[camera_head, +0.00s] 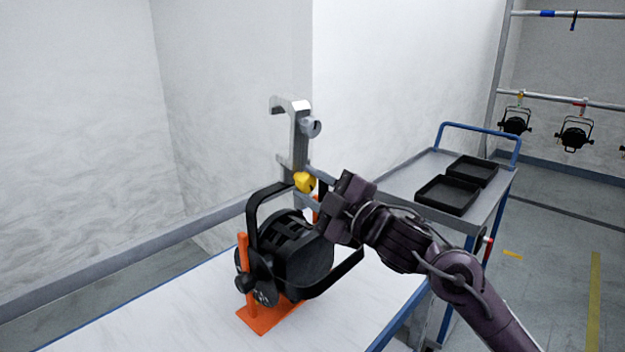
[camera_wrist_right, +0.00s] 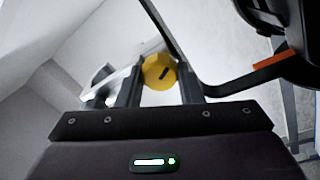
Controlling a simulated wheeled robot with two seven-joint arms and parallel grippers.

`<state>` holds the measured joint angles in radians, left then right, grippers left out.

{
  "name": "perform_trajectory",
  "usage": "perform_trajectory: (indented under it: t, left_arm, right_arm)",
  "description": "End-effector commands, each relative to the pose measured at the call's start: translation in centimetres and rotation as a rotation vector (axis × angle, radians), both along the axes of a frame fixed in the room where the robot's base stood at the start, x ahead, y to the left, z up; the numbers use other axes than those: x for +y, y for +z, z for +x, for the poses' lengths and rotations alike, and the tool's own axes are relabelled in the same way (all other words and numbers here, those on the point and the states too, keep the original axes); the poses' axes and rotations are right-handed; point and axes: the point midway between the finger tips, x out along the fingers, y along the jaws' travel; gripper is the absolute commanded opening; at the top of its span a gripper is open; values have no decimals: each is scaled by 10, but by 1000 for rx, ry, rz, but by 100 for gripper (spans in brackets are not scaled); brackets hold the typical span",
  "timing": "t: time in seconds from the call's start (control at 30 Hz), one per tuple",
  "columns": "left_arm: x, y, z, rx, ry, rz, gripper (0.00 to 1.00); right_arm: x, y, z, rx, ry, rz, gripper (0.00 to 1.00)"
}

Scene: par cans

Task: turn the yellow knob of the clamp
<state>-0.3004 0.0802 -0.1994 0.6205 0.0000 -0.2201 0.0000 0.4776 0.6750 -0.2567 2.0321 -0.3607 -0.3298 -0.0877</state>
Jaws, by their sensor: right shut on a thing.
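The yellow knob (camera_head: 304,182) is at the lower end of the silver hook clamp (camera_head: 297,143), which stands upright above a black par can (camera_head: 302,262). My right gripper (camera_head: 319,190) reaches in from the right and is shut on the knob. In the right wrist view the yellow knob (camera_wrist_right: 159,72), with a dark slot in its face, sits between the two dark fingers (camera_wrist_right: 160,84). The clamp also has a grey knob (camera_head: 312,127) higher up. The fingertips are partly hidden in the head view. My left gripper is not in view.
The par can rests in an orange stand (camera_head: 262,318) on a white table (camera_head: 150,315). Behind my right arm is a blue-edged cart (camera_head: 425,180) with two black trays (camera_head: 447,195). Par cans hang from a pipe frame (camera_head: 560,99) at the far right.

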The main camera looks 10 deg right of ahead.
Motion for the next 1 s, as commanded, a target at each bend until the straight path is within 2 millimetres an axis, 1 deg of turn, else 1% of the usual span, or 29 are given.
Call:
perform_trajectory:
  t: [0.03, 0.57, 1.0]
  left_arm:
    - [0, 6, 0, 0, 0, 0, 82]
    - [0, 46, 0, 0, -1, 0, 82]
    - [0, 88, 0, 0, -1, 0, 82]
  right_arm:
    - [0, 1, 0, 24, 4, 43, 10]
    - [0, 2, 0, 244, 49, 495, 10]
    - [1, 3, 0, 426, 88, 868, 10]
